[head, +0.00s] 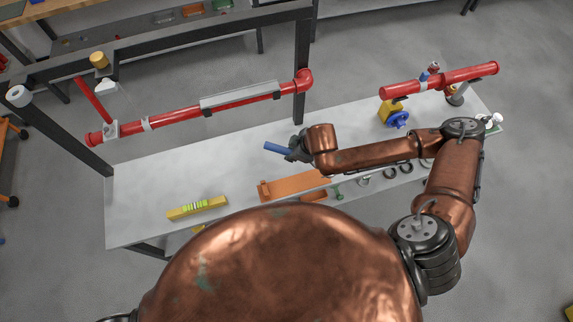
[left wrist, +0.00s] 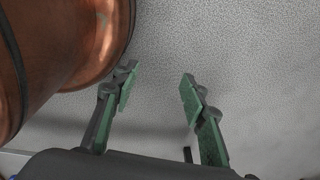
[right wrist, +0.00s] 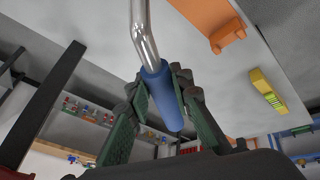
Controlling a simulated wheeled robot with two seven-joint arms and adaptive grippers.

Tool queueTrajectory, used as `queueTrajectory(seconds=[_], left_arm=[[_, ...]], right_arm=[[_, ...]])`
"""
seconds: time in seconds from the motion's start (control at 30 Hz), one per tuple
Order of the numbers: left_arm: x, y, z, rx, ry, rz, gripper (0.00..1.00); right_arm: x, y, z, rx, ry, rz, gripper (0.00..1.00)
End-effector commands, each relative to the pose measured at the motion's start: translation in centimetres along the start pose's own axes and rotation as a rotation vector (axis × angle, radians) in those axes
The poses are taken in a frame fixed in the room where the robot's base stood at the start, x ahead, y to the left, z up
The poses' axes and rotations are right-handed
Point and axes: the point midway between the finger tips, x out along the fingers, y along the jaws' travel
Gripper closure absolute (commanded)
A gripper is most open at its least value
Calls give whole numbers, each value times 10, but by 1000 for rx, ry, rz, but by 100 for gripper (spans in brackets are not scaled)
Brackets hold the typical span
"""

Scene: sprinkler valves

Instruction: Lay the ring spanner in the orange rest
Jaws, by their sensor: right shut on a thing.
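The ring spanner has a blue handle (head: 278,148) and, in the right wrist view, a bent shiny metal shaft (right wrist: 144,35) that runs out of the top edge, so its ring end is hidden. My right gripper (head: 296,150) is shut on the blue handle, which also shows between its green fingers (right wrist: 162,90). It holds the spanner above the bench. My left gripper (left wrist: 158,92) is open and empty over grey floor.
A yellow block with green markings (head: 197,207) lies on the grey bench (head: 140,190) left of the rest. Red pipes (head: 180,122) on a dark frame stand behind. A yellow and blue valve (head: 396,118) and several rings (head: 391,170) are at right. Bench between block and frame is clear.

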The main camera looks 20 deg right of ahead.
Motion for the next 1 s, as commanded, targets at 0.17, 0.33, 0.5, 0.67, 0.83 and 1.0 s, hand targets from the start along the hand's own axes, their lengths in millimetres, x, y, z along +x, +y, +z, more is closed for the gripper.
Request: queueTrajectory(seconds=[0.17, 0.33, 0.5, 0.67, 0.83, 1.0], left_arm=[[-27, -1, 2, -1, -3, -1, 60], [-38, -4, -34, 6, 41, -3, 60], [-42, -5, -48, 9, 59, -4, 60], [-42, -5, -39, 8, 47, -4, 60], [-42, -3, -23, 4, 27, -2, 60], [-47, -3, -18, 3, 19, -2, 60]], right_arm=[[10, -28, 2, -294, 65, -116, 100], [17, -49, 5, -487, 107, -189, 100], [21, -58, 6, -576, 126, -220, 100], [22, -60, 7, -589, 129, -225, 100], [22, -60, 7, -588, 128, -224, 100], [20, -59, 6, -587, 127, -222, 100]])
